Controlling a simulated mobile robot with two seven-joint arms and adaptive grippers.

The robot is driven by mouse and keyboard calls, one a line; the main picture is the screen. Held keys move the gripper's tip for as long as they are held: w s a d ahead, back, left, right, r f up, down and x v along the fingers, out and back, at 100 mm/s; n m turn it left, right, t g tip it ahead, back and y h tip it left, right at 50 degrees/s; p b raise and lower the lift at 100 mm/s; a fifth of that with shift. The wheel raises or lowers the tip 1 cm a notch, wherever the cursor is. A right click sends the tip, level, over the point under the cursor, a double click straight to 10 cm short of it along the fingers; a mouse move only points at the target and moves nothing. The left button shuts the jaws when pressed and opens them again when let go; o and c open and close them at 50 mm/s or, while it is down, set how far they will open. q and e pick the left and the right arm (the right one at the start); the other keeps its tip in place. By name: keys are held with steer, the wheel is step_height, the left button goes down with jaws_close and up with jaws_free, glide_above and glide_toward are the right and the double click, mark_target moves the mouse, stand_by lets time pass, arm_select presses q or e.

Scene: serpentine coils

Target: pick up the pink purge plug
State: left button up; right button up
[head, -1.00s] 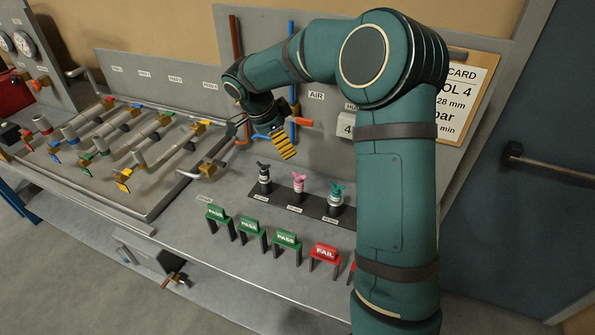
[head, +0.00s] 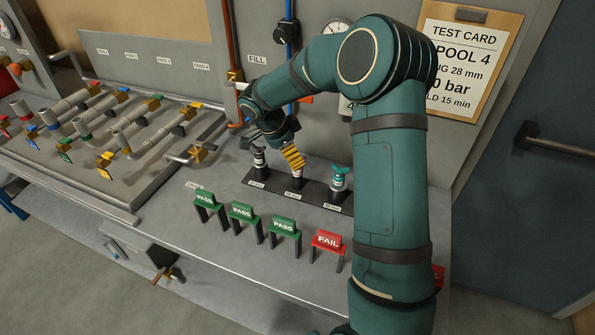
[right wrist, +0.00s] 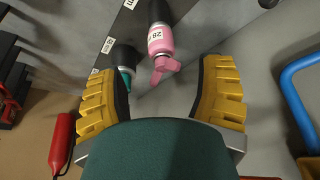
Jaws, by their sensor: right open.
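The pink purge plug (right wrist: 160,42) shows in the right wrist view, with a winged pink handle and a white label band. It stands in the middle of a dark rack (head: 318,198). In the head view my right gripper (head: 292,157) hides most of it. My right gripper is open and empty, with ribbed yellow fingers. In the right wrist view, the plug's handle lies in the gap between the fingertips (right wrist: 168,85), apart from both. My left gripper is not in view.
A black-topped plug (head: 260,158) and a teal plug (head: 338,181) flank the pink one. The teal plug (right wrist: 125,75) is close to a finger. Green PASS signs (head: 242,212) and a red FAIL sign (head: 328,240) stand in front. Pipes rise behind.

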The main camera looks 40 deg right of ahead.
mark_target(298, 172)
steer(key=x, duration=0.5)
steer(key=shift+w+d+f, duration=0.1)
steer(key=shift+f, duration=0.25)
jaws_close()
